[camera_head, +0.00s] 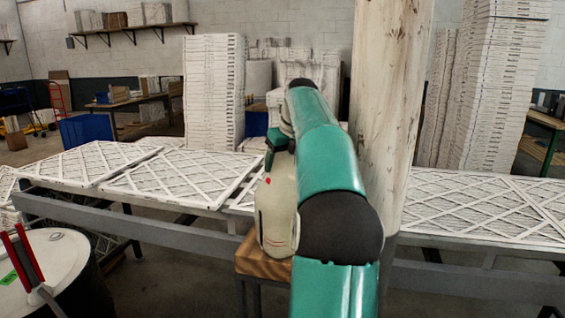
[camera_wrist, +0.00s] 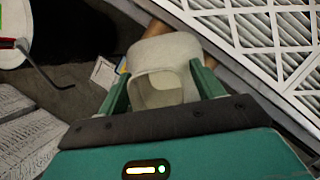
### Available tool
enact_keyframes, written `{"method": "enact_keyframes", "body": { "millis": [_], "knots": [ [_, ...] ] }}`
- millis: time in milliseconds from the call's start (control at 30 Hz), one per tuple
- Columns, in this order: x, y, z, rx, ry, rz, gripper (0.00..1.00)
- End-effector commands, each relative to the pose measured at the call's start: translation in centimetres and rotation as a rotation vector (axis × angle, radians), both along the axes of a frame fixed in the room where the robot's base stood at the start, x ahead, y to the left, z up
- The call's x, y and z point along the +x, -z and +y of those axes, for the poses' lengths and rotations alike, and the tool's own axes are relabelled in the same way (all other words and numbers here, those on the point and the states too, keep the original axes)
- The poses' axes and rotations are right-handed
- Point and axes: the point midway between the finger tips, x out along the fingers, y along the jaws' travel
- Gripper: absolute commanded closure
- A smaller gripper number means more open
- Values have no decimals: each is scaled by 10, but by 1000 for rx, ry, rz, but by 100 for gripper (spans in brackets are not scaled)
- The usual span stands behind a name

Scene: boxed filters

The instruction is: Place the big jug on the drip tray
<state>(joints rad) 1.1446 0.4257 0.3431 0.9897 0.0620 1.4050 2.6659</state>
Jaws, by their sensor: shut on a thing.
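The big jug (camera_head: 277,210) is cream-coloured with small red marks and hangs upright below my gripper (camera_head: 279,140) in the head view. In the wrist view the jug (camera_wrist: 164,52) sits between the two green fingers of my gripper (camera_wrist: 165,88), which is shut on it. My arm hides the jug's right side in the head view. The jug's base overlaps a wooden-topped stand (camera_head: 252,258); I cannot tell whether it touches it. I cannot make out a drip tray for certain in either view.
A white round drum top (camera_head: 70,245) with a red-handled tool (camera_head: 22,262) is at the lower left. A long bench (camera_head: 150,228) bearing white filters (camera_head: 180,178) runs behind the jug. A thick pale post (camera_head: 390,100) stands close right of my arm.

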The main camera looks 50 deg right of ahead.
Motion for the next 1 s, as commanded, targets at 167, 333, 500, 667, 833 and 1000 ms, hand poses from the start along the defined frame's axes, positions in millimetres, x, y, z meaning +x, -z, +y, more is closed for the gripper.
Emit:
{"method": "enact_keyframes", "body": {
  "millis": [167, 333, 500, 667, 833, 1000],
  "knots": [
    [0, 2, 0, 2, 0, 2, 100],
    [0, 3, 0, 4, 0, 3, 7],
    [0, 2, 0, 3, 0, 2, 7],
    [-1, -1, 0, 2, 0, 1, 7],
    [-9, -22, 2, 0, 1, 0, 7],
    [-22, -56, 7, -1, 0, -1, 7]
  ]
}}
